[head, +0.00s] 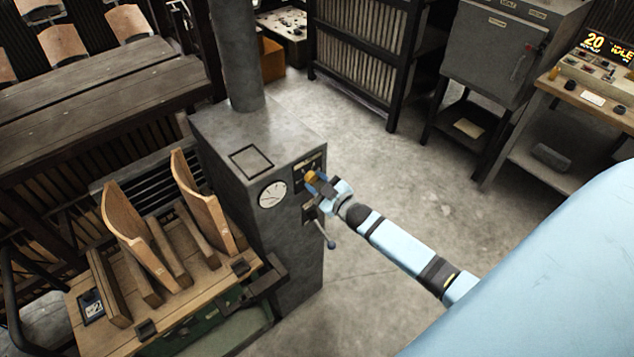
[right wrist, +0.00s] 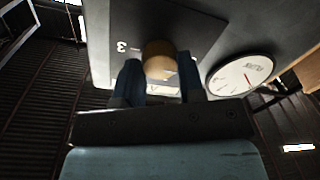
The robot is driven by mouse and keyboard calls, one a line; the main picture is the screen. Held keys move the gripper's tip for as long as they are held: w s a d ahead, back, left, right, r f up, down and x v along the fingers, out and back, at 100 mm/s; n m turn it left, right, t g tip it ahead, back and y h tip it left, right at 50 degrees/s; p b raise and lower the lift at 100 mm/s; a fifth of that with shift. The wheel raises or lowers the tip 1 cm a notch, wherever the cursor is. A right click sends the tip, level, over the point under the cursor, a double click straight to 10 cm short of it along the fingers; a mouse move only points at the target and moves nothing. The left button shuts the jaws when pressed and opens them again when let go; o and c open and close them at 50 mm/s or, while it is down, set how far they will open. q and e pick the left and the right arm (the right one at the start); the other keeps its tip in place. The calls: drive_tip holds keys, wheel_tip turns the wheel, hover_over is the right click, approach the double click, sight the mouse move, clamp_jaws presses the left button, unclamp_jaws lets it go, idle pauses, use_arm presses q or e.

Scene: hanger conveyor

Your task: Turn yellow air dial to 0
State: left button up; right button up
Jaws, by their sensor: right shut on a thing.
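The yellow air dial (head: 311,177) is on a dark plate on the side of the grey metal cabinet (head: 295,230). In the right wrist view the dial (right wrist: 158,60) is a round orange-yellow knob between two dark fingers. My right gripper (head: 314,182) is shut on the dial. In the right wrist view the gripper (right wrist: 160,78) has one finger on each side of it. A "3" shows on the plate left of the knob; the other marks are hidden or too small to read. My left gripper is not in view.
A round white gauge (head: 272,193) sits beside the dial. A lever with a ball end (head: 330,243) sticks out below it. A wooden bench with curved boards (head: 127,235) stands left of the cabinet. The floor (head: 400,190) to the right is open.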

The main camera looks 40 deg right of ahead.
drive_tip(key=shift+n, duration=0.5)
drive_tip(key=o, duration=0.9)
drive_tip(key=shift+s+f, duration=0.1)
drive_tip(key=shift+s, duration=0.4)
drive_tip(key=s, duration=0.4)
drive_tip(key=s+d+b, duration=0.1)
drive_tip(key=s, duration=0.3)
drive_tip(key=s+d+b, duration=0.1)
drive_tip(key=s, duration=0.3)
drive_tip(key=shift+s, duration=0.35)
